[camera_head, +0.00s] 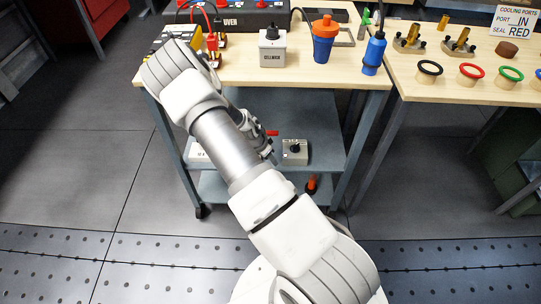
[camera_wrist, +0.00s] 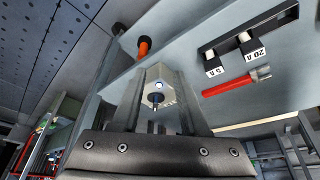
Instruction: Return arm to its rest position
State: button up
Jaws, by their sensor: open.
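My white and grey arm reaches from the bottom of the head view up over the workbench (camera_head: 250,73) and bends back down. My gripper (camera_head: 268,152) hangs in front of the grey shelf under the benchtop, partly hidden by my arm. In the wrist view my gripper (camera_wrist: 160,105) is open, with its two fingers apart. A small pale box with a dark knob (camera_head: 295,150) sits on the shelf just right of my gripper. A pale box with a small round fitting (camera_wrist: 159,88) shows between the fingers, and I cannot tell whether they touch it.
A red-handled tool (camera_wrist: 236,84) and blocks marked 5A (camera_wrist: 214,67) and 20A (camera_wrist: 250,44) lie near the fingers. An orange item (camera_wrist: 144,47) stands lower. On the benchtop stand a white box (camera_head: 272,48) and an orange-blue container (camera_head: 323,42). Floor at left is clear.

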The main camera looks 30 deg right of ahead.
jog(key=s+a+r+n+t+y, duration=0.15)
jog(key=a+r, duration=0.35)
jog(key=r, duration=0.5)
jog(key=s+a+r+n+y, duration=0.1)
jog(key=a+r+n+y, duration=0.15)
jog(key=a+r, duration=0.45)
jog(key=s+a+r+n+t+y, duration=0.1)
jog(key=a+r+n, duration=0.15)
jog(key=r, duration=0.95)
jog(key=s+a+r+n+t, duration=0.1)
jog(key=s+a+r+n, duration=0.1)
jog(key=s+r+n, duration=0.6)
jog(key=s+a+r+n+t, duration=0.1)
jog(key=s+r, duration=0.6)
jog(key=s, duration=0.6)
notch_tip(320, 180, up, 19)
jog(key=p, duration=1.9)
jog(key=shift+w+a+f+h, duration=0.15)
jog(key=shift+w+a+h, duration=0.05)
jog(key=shift+w+h, duration=0.15)
